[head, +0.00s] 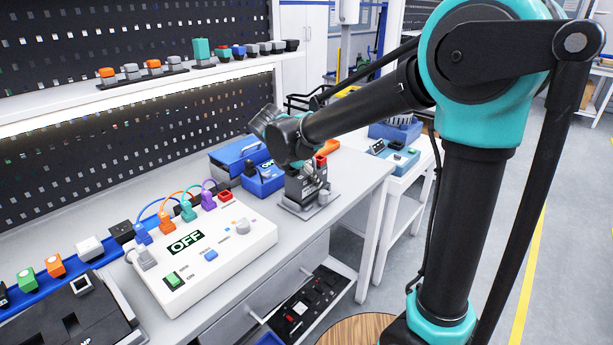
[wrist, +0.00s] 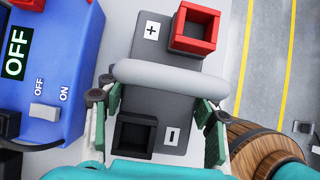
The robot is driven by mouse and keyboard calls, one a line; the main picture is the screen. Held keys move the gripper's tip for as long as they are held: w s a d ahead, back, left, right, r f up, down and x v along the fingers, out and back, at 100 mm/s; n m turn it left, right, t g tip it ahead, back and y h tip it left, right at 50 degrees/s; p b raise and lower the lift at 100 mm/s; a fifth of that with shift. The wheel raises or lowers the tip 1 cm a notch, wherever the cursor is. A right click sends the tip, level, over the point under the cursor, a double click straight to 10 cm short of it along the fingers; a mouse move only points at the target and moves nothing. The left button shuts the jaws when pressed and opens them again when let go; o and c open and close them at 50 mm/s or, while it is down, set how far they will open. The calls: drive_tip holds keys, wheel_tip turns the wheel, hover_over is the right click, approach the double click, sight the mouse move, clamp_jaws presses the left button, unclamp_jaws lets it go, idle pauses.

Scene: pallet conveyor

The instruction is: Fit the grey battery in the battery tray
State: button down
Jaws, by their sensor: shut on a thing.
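In the head view my gripper (head: 304,165) partly covers the battery. I cannot tell whether the battery's underside touches the tray floor.
A blue box with an OFF panel (wrist: 45,65) stands close left of the battery. A white control box marked OFF (head: 205,250) with coloured cables is nearer on the bench. A wooden round stool or barrel (wrist: 262,148) is right of the bench edge. A shelf (head: 150,92) runs behind.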

drive_tip(key=shift+f, duration=0.8)
drive_tip(key=shift+r, duration=0.15)
idle(1.0)
idle(0.7)
idle(0.3)
drive_tip(key=shift+c, duration=2.2)
unclamp_jaws()
drive_tip(key=v, duration=1.2)
